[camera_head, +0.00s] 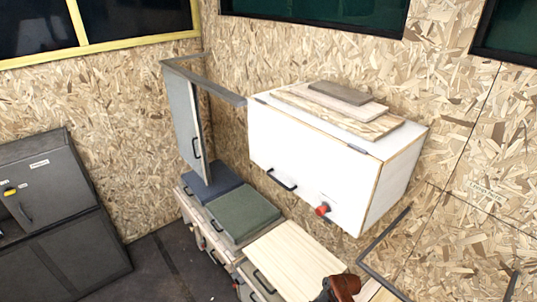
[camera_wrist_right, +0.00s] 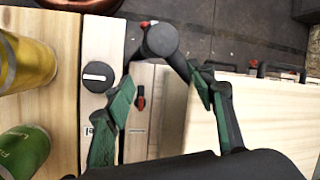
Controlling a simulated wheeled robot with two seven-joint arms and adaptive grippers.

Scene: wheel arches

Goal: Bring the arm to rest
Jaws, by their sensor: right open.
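My right gripper (camera_wrist_right: 163,90) shows in the right wrist view, with its green-padded fingers spread apart. I see nothing held between them. It hangs over the pale wooden counter and the light fronts beside it. A dark rounded piece (camera_wrist_right: 160,40) shows just beyond the fingers; I cannot tell what it is. I cannot make out either gripper in the head view, and my left gripper is in no view.
A yellow can (camera_wrist_right: 25,62) and a green can (camera_wrist_right: 24,150) stand left of the right gripper. A round black knob (camera_wrist_right: 97,77) is between. In the head view, a white cabinet (camera_head: 305,160) hangs above the counter (camera_head: 290,258); a grey door (camera_head: 183,122) stands open.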

